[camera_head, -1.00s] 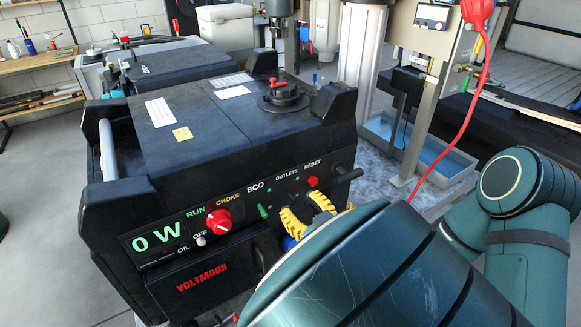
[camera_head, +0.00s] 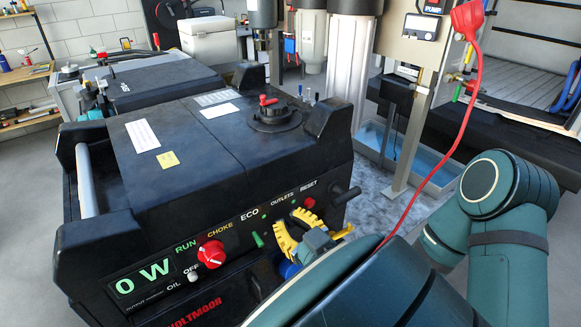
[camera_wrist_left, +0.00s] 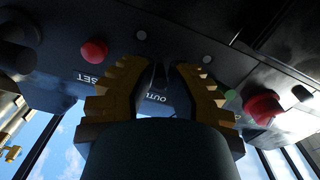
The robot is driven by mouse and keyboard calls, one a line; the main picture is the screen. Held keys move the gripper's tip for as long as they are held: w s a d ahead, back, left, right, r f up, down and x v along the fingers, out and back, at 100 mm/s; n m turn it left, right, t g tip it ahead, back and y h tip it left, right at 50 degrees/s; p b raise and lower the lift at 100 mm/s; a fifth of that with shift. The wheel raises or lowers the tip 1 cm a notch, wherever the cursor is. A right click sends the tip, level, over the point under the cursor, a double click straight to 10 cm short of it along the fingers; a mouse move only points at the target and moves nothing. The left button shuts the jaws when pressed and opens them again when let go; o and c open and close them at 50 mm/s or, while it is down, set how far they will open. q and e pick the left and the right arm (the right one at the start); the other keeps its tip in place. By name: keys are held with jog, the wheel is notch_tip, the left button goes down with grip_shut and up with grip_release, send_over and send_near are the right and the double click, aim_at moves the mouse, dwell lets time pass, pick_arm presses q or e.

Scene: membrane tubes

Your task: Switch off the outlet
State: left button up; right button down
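The black generator (camera_head: 205,140) stands at the left of the head view. Its front panel bears the OUTLETS label (camera_head: 283,199), which also shows partly in the wrist view (camera_wrist_left: 157,98). My left gripper (camera_head: 305,226) has yellow ribbed fingers at the panel, below the OUTLETS and RESET labels. In the wrist view its fingers (camera_wrist_left: 160,73) are apart on either side of a small dark part beside the OUTLETS label. I cannot tell whether they touch it. My left arm hides the lower right of the panel. My right gripper is not in view.
Near the gripper are the red RESET button (camera_head: 309,203), a green lever (camera_head: 258,240) and the red choke knob (camera_head: 211,253). The display (camera_head: 143,278) reads 0 W. A red cable (camera_head: 470,110) hangs at the right. White cylinders (camera_head: 350,75) stand behind.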

pick_arm(q)
grip_shut()
jog(key=shift+w+f+t+y+b, duration=0.1)
jog(key=shift+f+t+y+b, duration=0.35)
jog(key=shift+t+y+b, duration=0.45)
jog(key=shift+b, duration=0.15)
jog(key=shift+t, duration=0.3)
jog(key=shift+r, duration=0.1)
jog(key=o, duration=0.7)
grip_release()
